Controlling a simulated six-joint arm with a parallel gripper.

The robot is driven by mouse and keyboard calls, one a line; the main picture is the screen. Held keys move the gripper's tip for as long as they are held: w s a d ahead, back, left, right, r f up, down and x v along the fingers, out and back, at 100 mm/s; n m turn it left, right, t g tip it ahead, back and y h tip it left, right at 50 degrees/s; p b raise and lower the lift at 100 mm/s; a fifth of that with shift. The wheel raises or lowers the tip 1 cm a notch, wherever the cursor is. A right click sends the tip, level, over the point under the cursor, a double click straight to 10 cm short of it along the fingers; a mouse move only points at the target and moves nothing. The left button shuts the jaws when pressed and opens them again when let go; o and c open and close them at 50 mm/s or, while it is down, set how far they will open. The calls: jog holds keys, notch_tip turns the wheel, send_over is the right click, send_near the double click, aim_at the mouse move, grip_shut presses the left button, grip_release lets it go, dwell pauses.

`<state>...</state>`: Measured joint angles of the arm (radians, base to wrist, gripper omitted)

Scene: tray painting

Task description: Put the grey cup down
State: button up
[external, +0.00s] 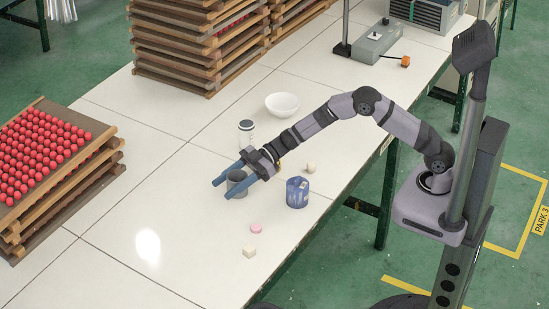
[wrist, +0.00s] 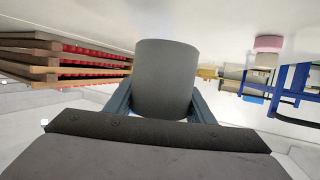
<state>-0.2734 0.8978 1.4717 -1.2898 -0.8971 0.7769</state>
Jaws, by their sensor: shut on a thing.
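The grey cup (external: 236,183) is between the two blue fingers of my gripper (external: 232,184), low over the white table or on it; I cannot tell whether its base touches. In the wrist view the cup (wrist: 166,80) fills the middle, with a dark finger at each side of it. My gripper (wrist: 165,103) is shut on the cup.
A blue mug (external: 297,193) stands right of my gripper, with a small pale block (external: 310,168) behind it. A white canister (external: 246,132) and white bowl (external: 282,105) stand behind. Trays of red balls (external: 45,150) are at left.

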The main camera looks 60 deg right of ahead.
jog(key=shift+f, duration=1.85)
jog(key=shift+f, duration=0.2)
jog(key=o, duration=1.1)
jog(key=shift+c, duration=0.2)
jog(key=shift+r, duration=0.1)
jog(key=shift+r, duration=0.15)
jog(key=v, duration=1.2)
jog(key=shift+w+d, duration=0.1)
